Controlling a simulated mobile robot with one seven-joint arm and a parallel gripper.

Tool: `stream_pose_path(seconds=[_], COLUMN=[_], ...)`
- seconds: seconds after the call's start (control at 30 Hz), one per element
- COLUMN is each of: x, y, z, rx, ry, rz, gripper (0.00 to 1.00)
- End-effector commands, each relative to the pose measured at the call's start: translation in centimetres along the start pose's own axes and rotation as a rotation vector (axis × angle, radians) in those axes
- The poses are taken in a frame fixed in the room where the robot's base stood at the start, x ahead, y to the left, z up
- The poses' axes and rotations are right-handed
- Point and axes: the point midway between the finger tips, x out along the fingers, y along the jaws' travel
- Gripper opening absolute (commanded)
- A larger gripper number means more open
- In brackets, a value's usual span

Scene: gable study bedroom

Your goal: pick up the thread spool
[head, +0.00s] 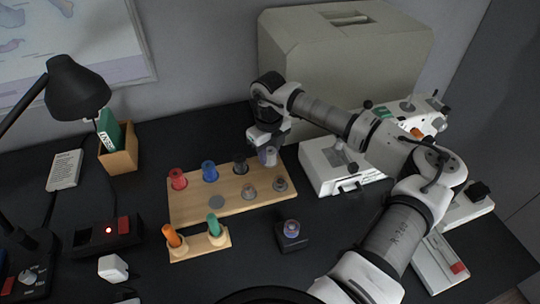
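Several thread spools stand in a wooden rack (228,204): a red spool (177,179), a blue spool (209,171) and a dark spool (240,163) along the back, with grey round pieces in front. An orange spool (173,236) and a green spool (214,226) sit on a smaller wooden stand (200,246). A purple-topped spool (291,228) sits on a black block to the right. My gripper (268,156) points down at the rack's back right corner, just right of the dark spool. A greyish shape shows at its tips; I cannot tell whether it is fingers or a held spool.
A sewing machine (330,165) stands right, behind my arm, with a large beige case (345,60) behind it. A black lamp (78,88), a box with a green book (118,150) and a device with a red light (108,232) are left.

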Motion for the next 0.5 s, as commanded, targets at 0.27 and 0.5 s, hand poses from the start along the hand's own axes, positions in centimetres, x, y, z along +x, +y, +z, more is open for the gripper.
stream_pose_path(seconds=[0.27, 0.5], x=[-0.04, -0.50], y=[-0.01, -0.04], z=[0.00, 0.02], rx=[0.000, 0.000], ry=[0.000, -0.001], rz=[0.000, -0.001], gripper=[0.08, 0.08])
